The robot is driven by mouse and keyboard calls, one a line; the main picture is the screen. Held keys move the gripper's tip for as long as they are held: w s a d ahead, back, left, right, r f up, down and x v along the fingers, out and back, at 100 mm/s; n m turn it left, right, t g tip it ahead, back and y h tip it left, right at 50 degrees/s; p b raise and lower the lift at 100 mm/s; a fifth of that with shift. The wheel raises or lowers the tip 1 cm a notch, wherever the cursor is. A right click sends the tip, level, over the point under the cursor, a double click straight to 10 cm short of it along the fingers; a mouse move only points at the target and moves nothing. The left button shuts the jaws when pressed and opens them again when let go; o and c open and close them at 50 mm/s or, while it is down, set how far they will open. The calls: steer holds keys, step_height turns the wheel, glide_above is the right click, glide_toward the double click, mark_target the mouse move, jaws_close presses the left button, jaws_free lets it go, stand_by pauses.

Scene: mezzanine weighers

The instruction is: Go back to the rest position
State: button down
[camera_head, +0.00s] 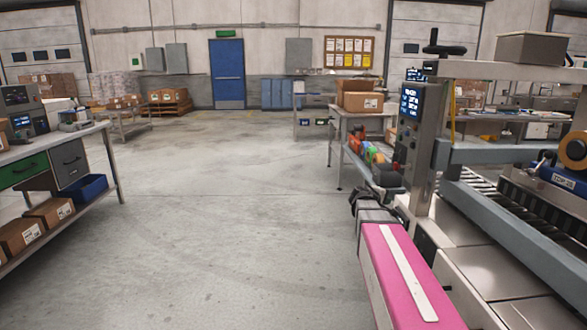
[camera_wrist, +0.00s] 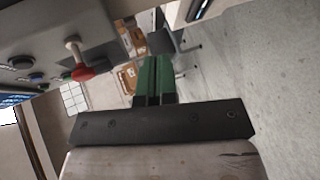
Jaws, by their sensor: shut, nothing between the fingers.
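My gripper (camera_wrist: 154,65) shows in the wrist view as two green fingers side by side, closed together beyond a dark crossbar. Nothing is held between them. A grey control panel (camera_wrist: 45,45) with a red mushroom button (camera_wrist: 83,72) is to the left of the fingers in that view; I cannot tell the exact gap. In the head view my pink arm stretches forward at the lower right, alongside a conveyor machine (camera_head: 480,270). The fingers cannot be made out clearly there.
The machine's upright with a lit display (camera_head: 410,102) stands close right of my arm. A table (camera_head: 350,112) with boxes is beyond it. A workbench (camera_head: 95,130) with drawers and cartons stands at the left. The concrete floor (camera_head: 220,220) between is clear, toward a blue door (camera_head: 227,75).

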steer(key=s+a+f+m+g+y, duration=0.3)
steer(key=s+a+f+g+y, duration=0.1)
steer(key=s+a+f, duration=0.5)
steer(key=s+a+f+m+g+y, duration=0.4)
steer(key=s+a+f+y, duration=0.3)
steer(key=s+f, duration=0.6)
steer(key=shift+s+a+f, duration=0.15)
steer(key=shift+s+a, duration=0.8)
steer(key=shift+a, duration=0.25)
